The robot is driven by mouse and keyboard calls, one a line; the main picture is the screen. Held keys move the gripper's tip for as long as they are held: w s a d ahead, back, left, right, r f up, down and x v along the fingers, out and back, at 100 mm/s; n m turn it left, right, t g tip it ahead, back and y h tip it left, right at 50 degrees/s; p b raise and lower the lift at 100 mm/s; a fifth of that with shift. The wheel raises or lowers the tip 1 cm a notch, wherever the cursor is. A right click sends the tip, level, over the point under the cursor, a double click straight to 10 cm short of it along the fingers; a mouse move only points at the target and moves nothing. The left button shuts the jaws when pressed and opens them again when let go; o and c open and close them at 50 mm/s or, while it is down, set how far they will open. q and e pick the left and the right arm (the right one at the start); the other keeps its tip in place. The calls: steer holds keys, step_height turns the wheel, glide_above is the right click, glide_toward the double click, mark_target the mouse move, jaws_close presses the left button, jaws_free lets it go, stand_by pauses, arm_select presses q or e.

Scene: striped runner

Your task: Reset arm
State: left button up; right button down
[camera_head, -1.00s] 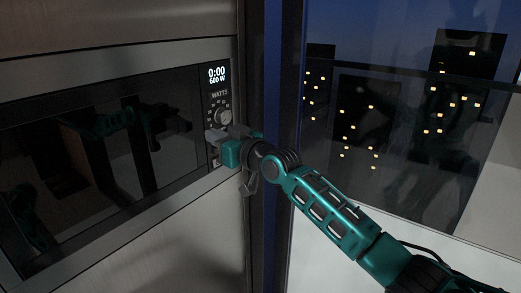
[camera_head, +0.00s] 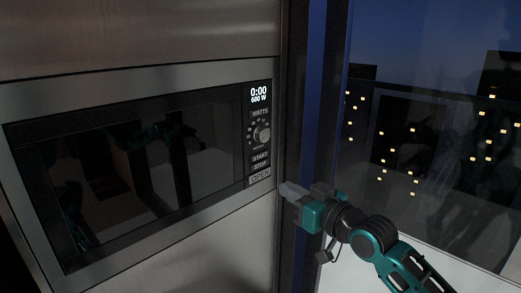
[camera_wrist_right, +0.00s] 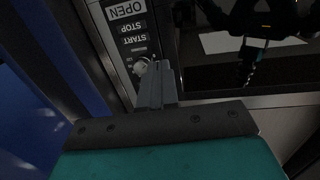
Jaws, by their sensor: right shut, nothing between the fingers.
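My right gripper (camera_head: 287,190) is in the head view, at the right edge of the microwave, just right of and below the OPEN button. Its grey fingers are together with nothing between them. In the right wrist view the shut fingers (camera_wrist_right: 157,88) point toward the microwave's control panel. The teal wrist and arm run down to the lower right. I cannot tell whether the fingertips touch the steel frame. My left gripper is not in view.
A built-in microwave (camera_head: 150,165) with a dark, shut glass door fills the left. Its panel has a lit display (camera_head: 258,94), a dial (camera_head: 262,134), and START, STOP and OPEN (camera_head: 260,179) buttons. A window (camera_head: 440,130) with a dark frame is at the right.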

steer(key=s+d+f+m+g+h, duration=0.1)
steer(key=s+f+m+h, duration=0.1)
steer(key=s+f, duration=0.6)
steer(key=s+d+f+m+h, duration=0.15)
steer(key=s+f, duration=0.25)
steer(key=f, duration=0.8)
steer(key=s+d+f+g+h, duration=0.1)
steer(key=s+d+f+h, duration=0.1)
steer(key=s+f, duration=0.3)
steer(key=s+d+f+g+h, duration=0.2)
steer(key=s+f, duration=0.4)
steer(key=s, duration=0.4)
steer(key=shift+d, duration=0.25)
steer(key=shift+s, duration=0.1)
